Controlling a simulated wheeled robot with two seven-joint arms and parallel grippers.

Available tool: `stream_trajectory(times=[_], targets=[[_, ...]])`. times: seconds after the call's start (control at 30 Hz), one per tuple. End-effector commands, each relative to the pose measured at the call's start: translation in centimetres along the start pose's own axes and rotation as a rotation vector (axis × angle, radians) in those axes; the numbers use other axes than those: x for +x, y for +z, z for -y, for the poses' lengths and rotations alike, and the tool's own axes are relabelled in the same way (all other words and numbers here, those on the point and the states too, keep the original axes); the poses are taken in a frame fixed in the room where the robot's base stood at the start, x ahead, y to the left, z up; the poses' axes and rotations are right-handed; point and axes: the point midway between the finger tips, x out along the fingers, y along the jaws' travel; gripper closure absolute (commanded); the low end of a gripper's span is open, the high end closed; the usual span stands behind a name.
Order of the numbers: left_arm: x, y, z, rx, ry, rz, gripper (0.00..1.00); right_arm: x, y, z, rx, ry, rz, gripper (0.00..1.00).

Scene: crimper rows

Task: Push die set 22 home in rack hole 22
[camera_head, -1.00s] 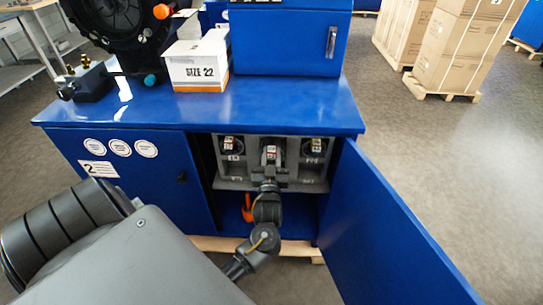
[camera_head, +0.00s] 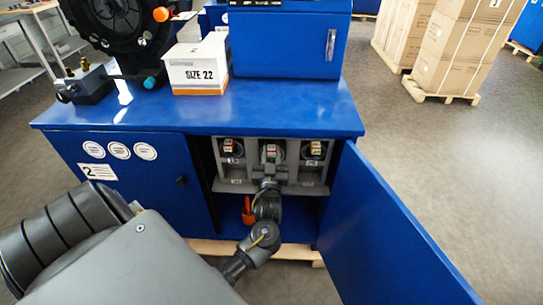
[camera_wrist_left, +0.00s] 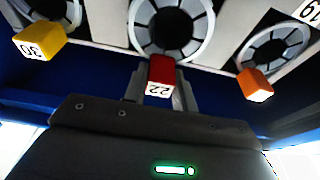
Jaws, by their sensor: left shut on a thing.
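Die set 22 is a dark segmented ring (camera_wrist_left: 170,28) with a red block (camera_wrist_left: 161,72) marked 22. It is at the middle hole of the grey rack (camera_head: 236,186) inside the open cabinet. My left gripper (camera_wrist_left: 160,92) has one finger on each side of the red block and is shut on it. In the head view the left gripper (camera_head: 269,172) reaches into the cabinet below the middle hole, and the block (camera_head: 270,149) shows above it. The pictures do not show clearly whether the set sits flush. My right gripper is in neither view.
The open blue door (camera_head: 390,230) stands right of my arm. An orange object (camera_head: 248,210) is on the cabinet floor. A SIZE 22 box (camera_head: 198,74) stands on top.

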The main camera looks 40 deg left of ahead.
Motion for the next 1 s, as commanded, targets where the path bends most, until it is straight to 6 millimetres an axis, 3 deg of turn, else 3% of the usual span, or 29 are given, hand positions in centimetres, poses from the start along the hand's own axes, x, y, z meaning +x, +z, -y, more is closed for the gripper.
stream_trajectory(times=[1.0], targets=[[2.2, 0.0, 0.0, -0.004, 0.000, -0.013, 1.00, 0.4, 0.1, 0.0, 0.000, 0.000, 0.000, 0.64]])
